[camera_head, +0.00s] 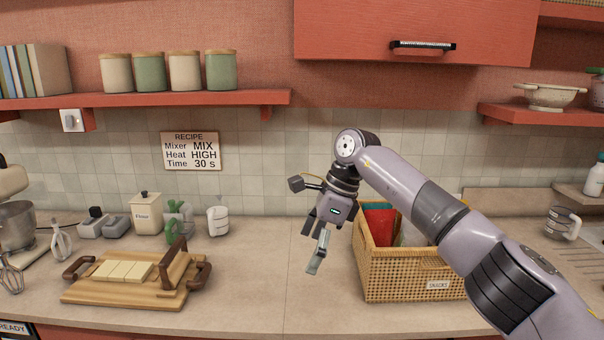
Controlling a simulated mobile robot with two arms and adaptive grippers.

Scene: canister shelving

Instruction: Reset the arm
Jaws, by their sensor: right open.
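My right arm (435,205) comes in from the lower right and bends down at its wrist joint above the counter. My right gripper (314,248) hangs from it, open and empty, over the middle of the counter (290,285). It is just left of the wicker snacks basket (400,277) and looks apart from it. My forearm hides the right part of the basket. My left gripper is not in the picture.
A wooden board (110,290) with pale slices and a brown-handled press is at the left. A flour canister (146,212) and a measuring cup (217,220) stand behind it. Several lidded canisters (150,72) line the red shelf (200,98). Counter between board and basket is clear.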

